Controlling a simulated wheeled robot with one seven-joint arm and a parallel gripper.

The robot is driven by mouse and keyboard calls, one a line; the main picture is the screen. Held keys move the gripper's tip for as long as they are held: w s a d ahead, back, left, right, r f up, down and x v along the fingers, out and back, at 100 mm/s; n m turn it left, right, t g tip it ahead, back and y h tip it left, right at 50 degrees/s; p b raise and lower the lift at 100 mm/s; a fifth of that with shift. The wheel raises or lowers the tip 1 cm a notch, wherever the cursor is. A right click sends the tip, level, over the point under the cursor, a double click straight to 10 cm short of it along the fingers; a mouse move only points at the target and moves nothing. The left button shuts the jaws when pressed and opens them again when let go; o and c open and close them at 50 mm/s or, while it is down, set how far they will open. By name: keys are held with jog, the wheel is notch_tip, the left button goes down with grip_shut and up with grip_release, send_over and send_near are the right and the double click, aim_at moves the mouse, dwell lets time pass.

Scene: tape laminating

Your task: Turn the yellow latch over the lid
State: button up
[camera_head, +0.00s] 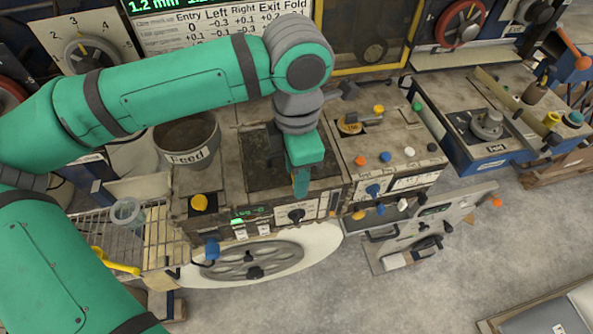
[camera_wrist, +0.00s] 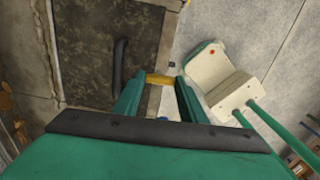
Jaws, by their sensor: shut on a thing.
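The lid (camera_wrist: 92,32) is a dark, mottled flat panel with a black bar handle (camera_wrist: 121,62) in the wrist view. It also shows in the head view (camera_head: 262,165) on top of the worn machine, lying closed. The yellow latch (camera_wrist: 160,79) is a short bar by the lid's edge in the wrist view. My gripper (camera_wrist: 159,84) has its green fingers on either side of the latch and is shut on it. In the head view my gripper (camera_head: 301,190) points down at the lid's front right corner and hides the latch.
The feed bucket (camera_head: 187,143) stands left of the lid. Coloured knobs and a panel (camera_head: 390,150) lie to the right. A large grey wheel (camera_head: 252,262) and a blue knob (camera_head: 212,249) are on the machine's front. A wire rack (camera_head: 150,240) stands at left.

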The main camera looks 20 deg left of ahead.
jog(key=shift+m, duration=0.4)
jog(key=o, duration=1.1)
jog(key=shift+c, duration=0.2)
notch_tip(320, 180, up, 11)
jog(key=shift+f, duration=0.1)
